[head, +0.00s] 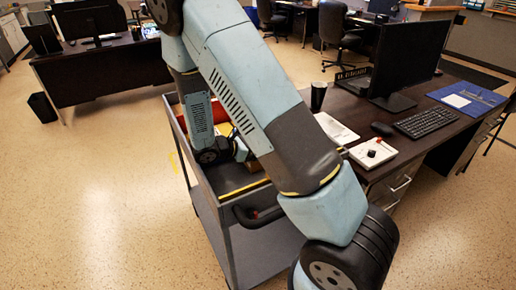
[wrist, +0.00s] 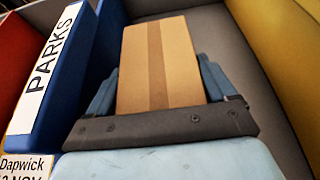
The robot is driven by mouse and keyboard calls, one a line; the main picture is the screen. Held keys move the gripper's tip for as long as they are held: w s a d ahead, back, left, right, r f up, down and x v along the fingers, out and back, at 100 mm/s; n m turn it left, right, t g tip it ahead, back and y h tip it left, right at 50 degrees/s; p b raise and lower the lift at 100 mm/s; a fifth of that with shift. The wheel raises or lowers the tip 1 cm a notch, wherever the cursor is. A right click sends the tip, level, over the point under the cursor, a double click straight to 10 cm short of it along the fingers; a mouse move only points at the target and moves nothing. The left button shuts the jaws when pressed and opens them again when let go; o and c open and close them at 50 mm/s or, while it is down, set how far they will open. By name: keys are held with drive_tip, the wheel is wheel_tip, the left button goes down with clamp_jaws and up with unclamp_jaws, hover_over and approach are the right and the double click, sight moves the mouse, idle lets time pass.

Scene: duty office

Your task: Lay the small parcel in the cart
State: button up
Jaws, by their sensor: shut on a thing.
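The small parcel (wrist: 160,65) is a brown cardboard box with a darker tape strip down its middle. In the wrist view it sits between the two fingers of my gripper (wrist: 160,85), which is shut on it. The grey cart (head: 262,240) stands left of the desk in the head view, and my arm reaches down into its upper tray. My gripper and the parcel are mostly hidden there behind my arm link. In the wrist view a grey surface lies behind the parcel; I cannot tell whether the parcel touches it.
A blue binder labelled PARKS (wrist: 50,65) stands close left of the parcel, with a red one (wrist: 12,60) beyond. A yellow surface (wrist: 285,60) rises at right. The desk right of the cart holds a monitor (head: 410,58), keyboard (head: 425,121) and black cup (head: 318,96).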

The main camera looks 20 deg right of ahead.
drive_tip(key=o, duration=1.1)
drive_tip(key=v, duration=1.3)
drive_tip(key=shift+a+r, duration=0.2)
drive_tip(key=shift+a, duration=0.15)
drive_tip(key=s+d+r+m+t+y, duration=0.1)
drive_tip(key=s+d+r+m+y, duration=0.3)
drive_tip(key=r, duration=0.5)
drive_tip(key=s+d+r+m+t+y, duration=0.1)
drive_tip(key=s+d+r+m+y, duration=0.4)
drive_tip(key=s+r+m, duration=0.4)
drive_tip(key=s+d+r+m+t+y, duration=0.1)
drive_tip(key=s+d+r+m+y, duration=0.3)
drive_tip(key=s+r+m, duration=0.3)
drive_tip(key=shift+s+d+r, duration=0.3)
drive_tip(key=shift+s+r, duration=0.65)
drive_tip(key=shift+s, duration=0.25)
